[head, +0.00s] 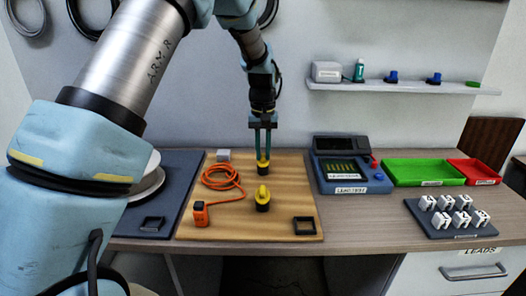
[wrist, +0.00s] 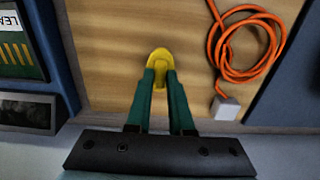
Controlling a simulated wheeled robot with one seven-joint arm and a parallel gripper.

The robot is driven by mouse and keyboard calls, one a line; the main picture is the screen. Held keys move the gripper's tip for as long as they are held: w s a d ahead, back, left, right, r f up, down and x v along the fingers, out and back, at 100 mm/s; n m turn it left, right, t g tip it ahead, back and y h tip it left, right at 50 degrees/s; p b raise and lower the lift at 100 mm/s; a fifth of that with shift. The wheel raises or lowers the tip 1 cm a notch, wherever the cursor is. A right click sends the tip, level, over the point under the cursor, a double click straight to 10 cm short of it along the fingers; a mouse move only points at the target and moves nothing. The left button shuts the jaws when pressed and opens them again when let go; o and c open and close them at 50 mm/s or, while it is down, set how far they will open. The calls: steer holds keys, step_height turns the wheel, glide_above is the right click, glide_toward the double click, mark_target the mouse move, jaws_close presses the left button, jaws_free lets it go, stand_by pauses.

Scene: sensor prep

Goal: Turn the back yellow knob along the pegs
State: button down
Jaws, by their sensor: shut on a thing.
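The back yellow knob (head: 263,167) sits on a dark base near the back of the wooden board. My gripper (head: 262,155) reaches straight down and is shut on it. In the wrist view a yellow knob (wrist: 159,54) shows at and beyond my green fingertips (wrist: 160,72), which cover part of it. The front yellow knob (head: 263,193) stands on a black base nearer the front of the board, apart from my gripper. Pegs cannot be made out clearly, and the back knob's exact angle is hard to tell.
An orange cable (head: 222,180) lies coiled left of the knobs, with an orange box (head: 200,214) in front. A blue panel device (head: 345,175), a green tray (head: 422,172), a red tray (head: 474,171) and a rack (head: 440,227) of white blocks stand to the right.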

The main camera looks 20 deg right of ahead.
mark_target(263, 156)
stand_by(0.5)
steer(key=c, duration=0.8)
jaws_free()
step_height(263, 156, up, 11)
steer(key=b, duration=0.2)
steer(key=shift+f, duration=0.15)
